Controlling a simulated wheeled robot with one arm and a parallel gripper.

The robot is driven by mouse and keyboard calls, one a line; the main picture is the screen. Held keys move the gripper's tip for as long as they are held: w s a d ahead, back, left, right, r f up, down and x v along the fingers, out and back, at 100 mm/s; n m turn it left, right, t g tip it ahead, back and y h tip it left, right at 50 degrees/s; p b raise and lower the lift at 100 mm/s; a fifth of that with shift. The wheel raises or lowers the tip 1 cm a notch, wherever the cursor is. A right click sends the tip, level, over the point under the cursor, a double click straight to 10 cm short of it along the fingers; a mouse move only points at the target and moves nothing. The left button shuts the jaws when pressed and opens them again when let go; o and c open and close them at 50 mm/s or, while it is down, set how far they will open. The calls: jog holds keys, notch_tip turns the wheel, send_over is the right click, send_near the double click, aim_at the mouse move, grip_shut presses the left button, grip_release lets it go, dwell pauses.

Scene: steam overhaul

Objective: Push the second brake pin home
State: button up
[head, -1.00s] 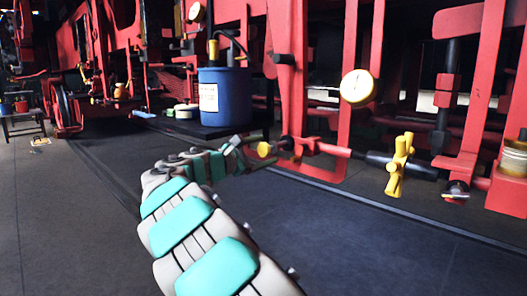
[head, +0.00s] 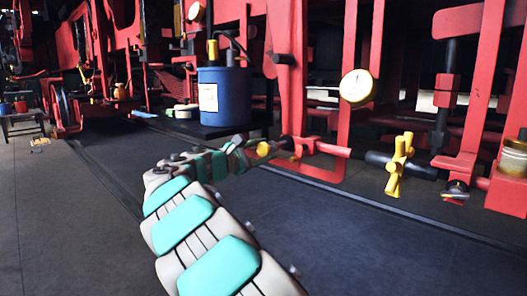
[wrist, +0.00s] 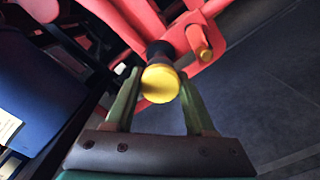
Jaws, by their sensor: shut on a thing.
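A yellow round-headed pin (wrist: 160,84) sits between the fingers of my gripper (wrist: 160,98) in the wrist view, and the gripper is shut on it. A dark collar (wrist: 158,48) shows just behind the yellow head, in front of red brake linkage (wrist: 150,18). A smaller yellow pin end (wrist: 204,52) sticks out of a red fork to the right. In the head view my gripper (head: 245,150) is at the yellow head (head: 263,149), left of the red rod (head: 325,149). The pin's depth in its hole is hidden.
A blue drum (head: 222,95) stands on a dark platform behind my gripper. The dark floor (head: 330,235) in front is clear.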

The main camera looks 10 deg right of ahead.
aim_at(272, 148)
grip_shut()
jog(key=shift+w+d+r+p, duration=0.1)
jog(key=shift+w+d+p, duration=0.05)
jog(key=shift+d+p, duration=0.15)
jog(key=p+x, duration=0.2)
jog(key=x, duration=0.2)
jog(key=shift+w+d, duration=0.25)
jog(key=shift+d, duration=0.05)
jog(key=o, duration=1.2)
grip_release()
jog(key=shift+d, duration=0.15)
